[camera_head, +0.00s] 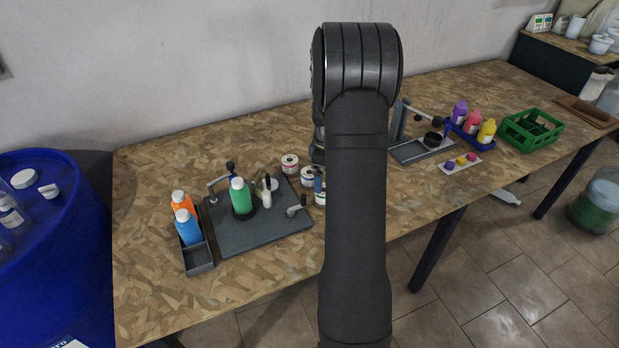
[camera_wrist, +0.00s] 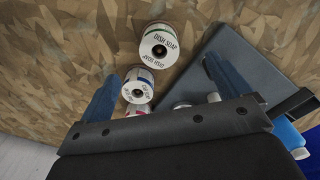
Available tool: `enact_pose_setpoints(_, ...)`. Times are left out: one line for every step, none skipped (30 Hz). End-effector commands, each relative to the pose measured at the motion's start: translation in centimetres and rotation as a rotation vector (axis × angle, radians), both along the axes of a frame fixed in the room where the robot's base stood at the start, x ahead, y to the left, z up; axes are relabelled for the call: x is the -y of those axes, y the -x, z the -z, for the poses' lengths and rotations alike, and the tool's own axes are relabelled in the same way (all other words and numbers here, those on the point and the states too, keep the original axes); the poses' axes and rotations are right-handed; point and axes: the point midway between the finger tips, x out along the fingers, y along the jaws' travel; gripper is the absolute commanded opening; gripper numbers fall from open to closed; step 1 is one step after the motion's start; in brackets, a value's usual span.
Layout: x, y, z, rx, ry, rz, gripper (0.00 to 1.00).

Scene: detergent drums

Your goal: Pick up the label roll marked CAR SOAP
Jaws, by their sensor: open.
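Three label rolls stand on the table, all white with dark cores. In the wrist view the farthest-up roll (camera_wrist: 158,45) reads DISH SOAP. A roll with a blue band (camera_wrist: 138,83) is below it, its print too small to read surely. A third roll with a red-pink band (camera_wrist: 137,109) is partly hidden by my gripper's body. I cannot tell for certain which is marked CAR SOAP. In the head view, two rolls (camera_head: 290,163) (camera_head: 308,177) show left of my arm. My gripper (camera_wrist: 160,68) is open and empty above the rolls, its blue fingers spread; my arm mostly hides it in the head view.
A dark grey plate (camera_head: 258,235) with a green bottle (camera_head: 241,197) and clamps lies left of the rolls. A grey tray (camera_head: 199,257) holds an orange and a blue bottle. Right of my arm are a fixture (camera_head: 411,151) and a green crate (camera_head: 531,130).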

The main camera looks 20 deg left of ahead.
Motion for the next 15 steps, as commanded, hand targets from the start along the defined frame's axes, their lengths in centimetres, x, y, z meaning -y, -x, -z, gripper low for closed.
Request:
enact_pose_setpoints(0.00, 0.00, 0.00, 0.000, 0.000, 0.000, 0.94)
enact_pose_setpoints(0.00, 0.00, 0.00, 0.000, 0.000, 0.000, 0.90)
enact_pose_setpoints(0.00, 0.00, 0.00, 0.000, 0.000, 0.000, 0.82)
enact_pose_setpoints(0.00, 0.00, 0.00, 0.000, 0.000, 0.000, 0.76)
enact_pose_setpoints(0.00, 0.00, 0.00, 0.000, 0.000, 0.000, 0.75)
enact_pose_setpoints(0.00, 0.00, 0.00, 0.000, 0.000, 0.000, 0.75)
enact_pose_setpoints(0.00, 0.00, 0.00, 0.000, 0.000, 0.000, 0.75)
enact_pose_setpoints(0.00, 0.00, 0.00, 0.000, 0.000, 0.000, 0.75)
enact_pose_setpoints(0.00, 0.00, 0.00, 0.000, 0.000, 0.000, 0.75)
enact_pose_setpoints(0.00, 0.00, 0.00, 0.000, 0.000, 0.000, 0.75)
enact_pose_setpoints(0.00, 0.00, 0.00, 0.000, 0.000, 0.000, 0.75)
enact_pose_setpoints(-0.04, -0.05, -0.05, 0.000, 0.000, 0.000, 0.75)
enact_pose_setpoints(-0.14, -0.17, -0.17, 0.001, 0.000, 0.001, 0.75)
enact_pose_setpoints(-0.32, -0.38, -0.40, 0.001, -0.001, 0.003, 0.75)
enact_pose_setpoints(-0.71, -0.84, -0.92, 0.002, -0.001, 0.007, 0.75)
